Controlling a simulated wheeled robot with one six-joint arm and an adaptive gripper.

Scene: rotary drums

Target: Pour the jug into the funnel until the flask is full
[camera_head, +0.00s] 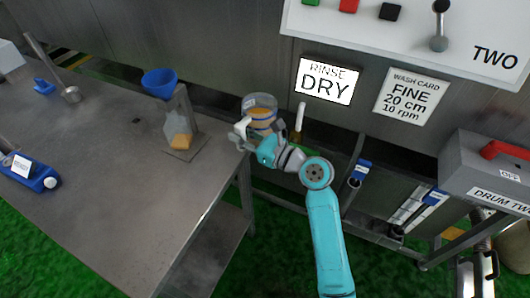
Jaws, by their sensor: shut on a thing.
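A clear jug (262,103) with amber contents is held upright just off the table's right edge. My gripper (246,132) is at its lower left side and is shut on it; the fingertips are partly hidden by the wrist and jug. A blue funnel (159,81) is held on a grey stand (186,113) to the left of the jug, apart from it. A clear flask (178,127) with amber contents in its lower part stands on the stand's base below the funnel. Its exact fill level is too small to tell.
The grey metal table (95,165) has clear room in its middle. A ladle (70,94), a small blue scoop (43,87) and a blue labelled device (30,174) lie at the left. A white control panel (410,40) and a grey drum switch box (490,168) stand at the right.

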